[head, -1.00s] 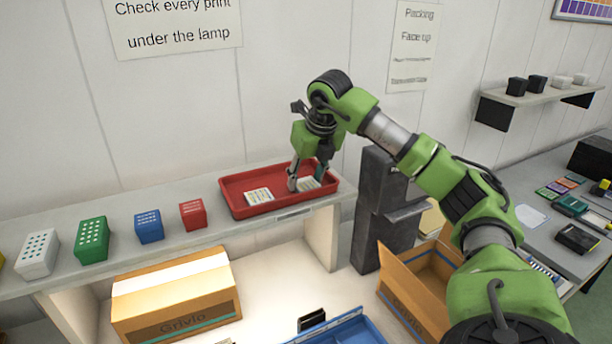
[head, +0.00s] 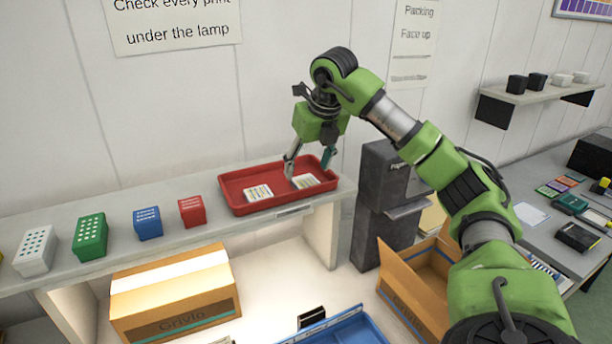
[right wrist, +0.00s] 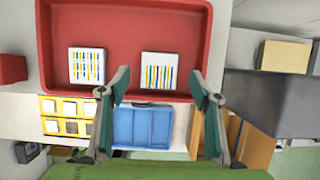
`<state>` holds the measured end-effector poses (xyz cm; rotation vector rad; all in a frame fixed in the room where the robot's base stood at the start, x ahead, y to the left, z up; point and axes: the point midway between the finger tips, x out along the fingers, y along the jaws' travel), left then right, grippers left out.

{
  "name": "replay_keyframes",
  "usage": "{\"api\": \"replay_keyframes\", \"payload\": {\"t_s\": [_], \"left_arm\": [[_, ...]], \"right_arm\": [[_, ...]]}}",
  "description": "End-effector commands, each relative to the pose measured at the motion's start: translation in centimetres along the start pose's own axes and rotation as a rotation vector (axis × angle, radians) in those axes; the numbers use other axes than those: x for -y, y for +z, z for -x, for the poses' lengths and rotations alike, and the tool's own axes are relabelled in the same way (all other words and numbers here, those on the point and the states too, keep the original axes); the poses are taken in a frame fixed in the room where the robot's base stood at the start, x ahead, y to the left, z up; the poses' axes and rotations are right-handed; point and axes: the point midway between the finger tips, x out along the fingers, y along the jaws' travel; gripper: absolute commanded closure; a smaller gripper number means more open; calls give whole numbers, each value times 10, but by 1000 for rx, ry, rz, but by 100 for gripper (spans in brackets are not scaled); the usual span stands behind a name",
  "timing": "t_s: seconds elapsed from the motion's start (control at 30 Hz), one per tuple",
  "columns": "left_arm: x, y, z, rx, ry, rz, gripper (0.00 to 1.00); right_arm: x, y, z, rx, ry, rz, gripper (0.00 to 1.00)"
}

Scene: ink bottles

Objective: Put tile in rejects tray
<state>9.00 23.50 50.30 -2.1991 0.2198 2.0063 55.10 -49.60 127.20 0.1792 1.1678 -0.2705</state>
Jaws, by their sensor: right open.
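The red rejects tray (head: 240,180) sits on the shelf against the wall. Two white tiles with coloured bars lie flat in it, apart: a left tile (head: 258,193) and a right tile (head: 306,182). My right gripper (head: 309,165) is open and empty just above the right tile. In the right wrist view the tray (right wrist: 125,20) holds the left tile (right wrist: 87,66) and the right tile (right wrist: 160,68), and the right tile lies between my spread fingers (right wrist: 160,86). My left gripper is not in view.
Below are a cardboard box (head: 175,300) and a blue tray (head: 345,330). A dark dispenser (head: 375,230) stands to the right.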

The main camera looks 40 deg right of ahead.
Motion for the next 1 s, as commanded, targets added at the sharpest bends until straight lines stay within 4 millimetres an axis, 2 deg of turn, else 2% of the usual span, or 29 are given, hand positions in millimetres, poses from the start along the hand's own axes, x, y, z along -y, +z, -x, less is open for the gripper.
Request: {"api": "replay_keyframes", "payload": {"t_s": [0.2, 0.3, 0.4, 0.6, 1.0], "left_arm": [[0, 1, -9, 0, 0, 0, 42], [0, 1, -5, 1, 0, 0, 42], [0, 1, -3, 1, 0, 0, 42], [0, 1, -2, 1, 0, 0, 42], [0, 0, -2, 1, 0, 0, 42]], "right_arm": [[-1, 1, 49, 6, 4, 0, 42], [0, 2, 68, 3, 1, 0, 42], [0, 1, 79, 2, 1, 0, 42], [0, 0, 86, 0, 0, -1, 42], [0, 0, 85, -1, 0, -1, 42]]}}
